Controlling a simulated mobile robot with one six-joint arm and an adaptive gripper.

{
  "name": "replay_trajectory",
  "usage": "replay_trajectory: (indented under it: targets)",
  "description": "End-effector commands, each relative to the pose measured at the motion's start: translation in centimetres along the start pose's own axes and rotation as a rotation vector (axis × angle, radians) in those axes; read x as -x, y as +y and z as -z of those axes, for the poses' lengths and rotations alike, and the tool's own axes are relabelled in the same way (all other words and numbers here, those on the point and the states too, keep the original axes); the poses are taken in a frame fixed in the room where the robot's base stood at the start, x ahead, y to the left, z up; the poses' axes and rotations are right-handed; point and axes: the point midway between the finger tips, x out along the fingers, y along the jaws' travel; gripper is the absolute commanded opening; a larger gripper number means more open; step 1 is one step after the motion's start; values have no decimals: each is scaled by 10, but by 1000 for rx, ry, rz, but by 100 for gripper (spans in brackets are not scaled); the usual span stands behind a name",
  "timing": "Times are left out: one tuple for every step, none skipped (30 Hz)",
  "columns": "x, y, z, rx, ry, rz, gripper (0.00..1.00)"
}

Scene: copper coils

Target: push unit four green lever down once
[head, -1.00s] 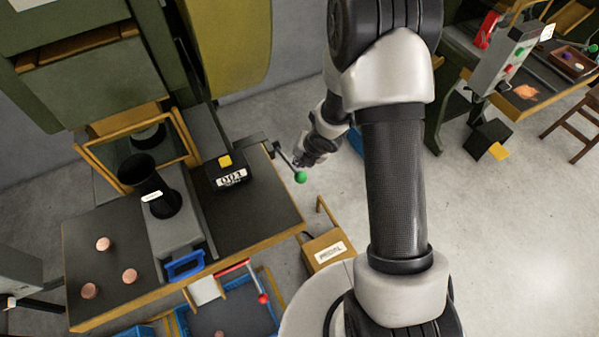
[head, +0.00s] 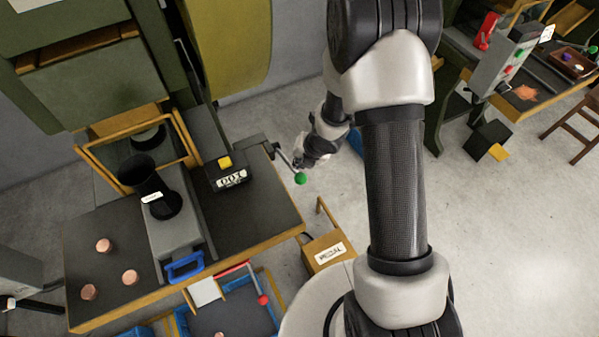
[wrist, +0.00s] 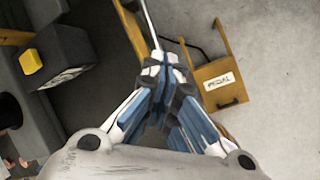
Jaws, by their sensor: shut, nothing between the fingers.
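The green lever is a thin metal rod (head: 284,158) with a green ball knob (head: 300,178), on the right edge of the workbench with the counter box. The rod slopes down to the right. My gripper (head: 301,162) is just above and beside the knob in the head view; whether it touches the lever cannot be told. In the wrist view my gripper (wrist: 165,64) is shut, its fingertips together with nothing between them. The rod (wrist: 151,22) runs up from behind the fingertips there. The knob is hidden in that view.
A counter box (head: 226,173) with a yellow button stands on the bench (head: 250,215). A box labelled PEDAL (wrist: 219,84) sits on the floor below. A red-knobbed lever (head: 262,300) is at the bench front. Open floor (head: 400,170) lies to the right.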

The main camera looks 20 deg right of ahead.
Motion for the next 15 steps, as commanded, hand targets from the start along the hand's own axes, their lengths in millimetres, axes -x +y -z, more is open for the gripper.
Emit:
replay_trajectory:
  targets:
    - [0, 0, 0, 0, 0, 0, 0]
    - [0, 0, 0, 0, 0, 0, 0]
    - [0, 0, 0, 0, 0, 0, 0]
    - [0, 0, 0, 0, 0, 0, 0]
    - [-1, 0, 0, 0, 0, 0, 0]
    - [-1, -1, 1, 0, 0, 0, 0]
    - [-2, -1, 1, 0, 0, 0, 0]
    - [-3, -2, 1, 0, 0, 0, 0]
    - [-4, -2, 2, 0, 0, 0, 0]
    - [-4, -3, 2, 0, 0, 0, 0]
    - [-5, -3, 3, 0, 0, 0, 0]
    - [-6, -4, 4, 1, 0, 0, 0]
    - [-6, -4, 4, 1, 0, 0, 0]
    - [-7, -5, 4, 1, 0, 0, 0]
    - [-7, -5, 5, 1, 0, 0, 0]
